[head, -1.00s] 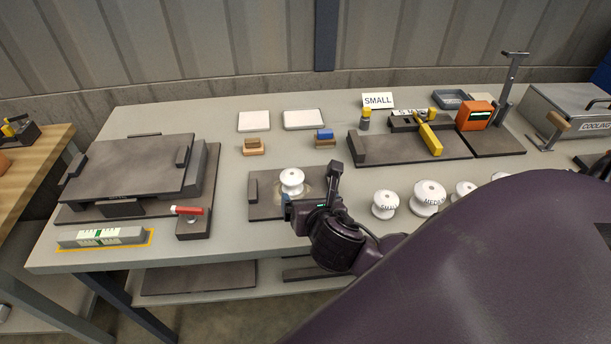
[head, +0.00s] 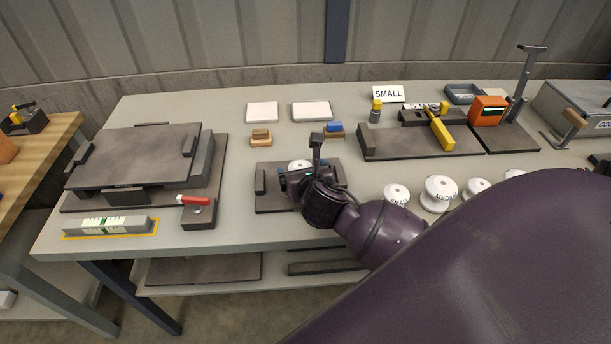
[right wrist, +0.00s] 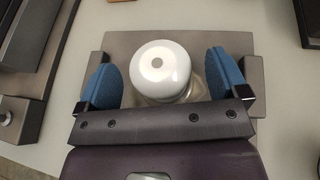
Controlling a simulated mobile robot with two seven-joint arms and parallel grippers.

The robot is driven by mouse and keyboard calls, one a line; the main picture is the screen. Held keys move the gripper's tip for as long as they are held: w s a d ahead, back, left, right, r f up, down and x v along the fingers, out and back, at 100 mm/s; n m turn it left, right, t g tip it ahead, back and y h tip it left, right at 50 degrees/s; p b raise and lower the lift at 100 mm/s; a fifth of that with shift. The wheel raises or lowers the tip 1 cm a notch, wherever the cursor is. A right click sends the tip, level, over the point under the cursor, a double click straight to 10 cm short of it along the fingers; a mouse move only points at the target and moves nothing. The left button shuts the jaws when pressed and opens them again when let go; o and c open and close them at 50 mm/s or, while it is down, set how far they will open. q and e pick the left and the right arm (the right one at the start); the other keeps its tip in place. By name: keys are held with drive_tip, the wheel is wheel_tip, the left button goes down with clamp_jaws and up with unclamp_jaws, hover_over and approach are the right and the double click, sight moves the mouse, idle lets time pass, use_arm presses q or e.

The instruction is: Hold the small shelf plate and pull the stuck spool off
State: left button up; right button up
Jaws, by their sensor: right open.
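The small shelf plate (head: 275,203) is a dark grey plate with a raised block at its left end, lying on the table's middle front. In the right wrist view the spool (right wrist: 161,70) stands between the two blue finger pads of my right gripper (right wrist: 161,82), with a gap on each side. The plate (right wrist: 120,42) shows behind and beside it. My right gripper is open around the spool. My left gripper is not in view.
Several white spools (head: 438,193) stand to the right, partly behind my right arm. A large dark platform (head: 135,165) and a red-handled block (head: 197,211) lie to the left. A SMALL sign (head: 388,94) and an orange device (head: 487,110) stand at the back.

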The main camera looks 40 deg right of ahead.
drive_tip(key=shift+w+d+f, duration=0.2)
drive_tip(key=shift+w, duration=0.3)
drive_tip(key=shift+c, duration=0.3)
